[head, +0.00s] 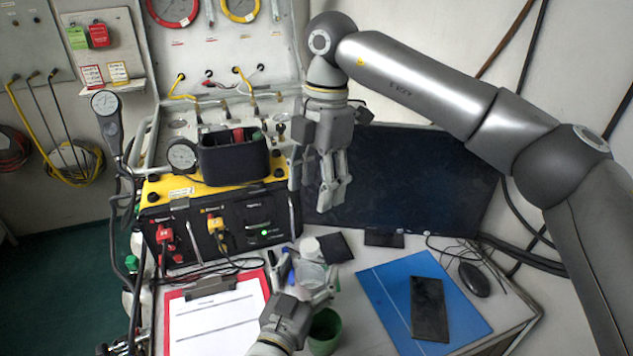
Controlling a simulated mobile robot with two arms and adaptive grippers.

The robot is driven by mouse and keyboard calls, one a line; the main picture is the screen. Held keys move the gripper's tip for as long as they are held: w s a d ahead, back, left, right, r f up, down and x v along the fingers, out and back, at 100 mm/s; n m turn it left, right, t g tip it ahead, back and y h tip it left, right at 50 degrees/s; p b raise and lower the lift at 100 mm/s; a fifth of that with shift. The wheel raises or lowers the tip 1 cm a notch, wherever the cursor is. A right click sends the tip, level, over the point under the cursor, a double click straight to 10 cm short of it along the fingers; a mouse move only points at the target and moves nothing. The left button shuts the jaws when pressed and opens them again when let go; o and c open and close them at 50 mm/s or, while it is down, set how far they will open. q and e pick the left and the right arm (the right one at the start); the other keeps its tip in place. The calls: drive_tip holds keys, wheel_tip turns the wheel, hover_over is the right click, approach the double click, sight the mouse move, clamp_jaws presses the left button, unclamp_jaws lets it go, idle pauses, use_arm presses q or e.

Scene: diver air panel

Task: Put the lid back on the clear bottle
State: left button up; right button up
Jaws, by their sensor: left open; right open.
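The clear bottle (311,273) stands on the desk below the panel, partly hidden by my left gripper. A white round piece (309,246) shows at its upper end; I cannot tell whether this is the lid or whether it is seated. My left gripper (307,278) is open, with its fingers on either side of the bottle; I cannot tell whether they touch it. My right gripper (318,192) is open and empty, pointing down above and behind the bottle, in front of the monitor.
A green cup (324,330) stands just in front of the bottle. A red clipboard (217,325) lies left, a blue folder (398,280) with a black phone (429,308) right. A dark flat square (336,247) lies behind. The monitor (405,185) and air panel (185,225) bound the back.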

use_arm(q)
drive_tip(key=v, duration=1.2)
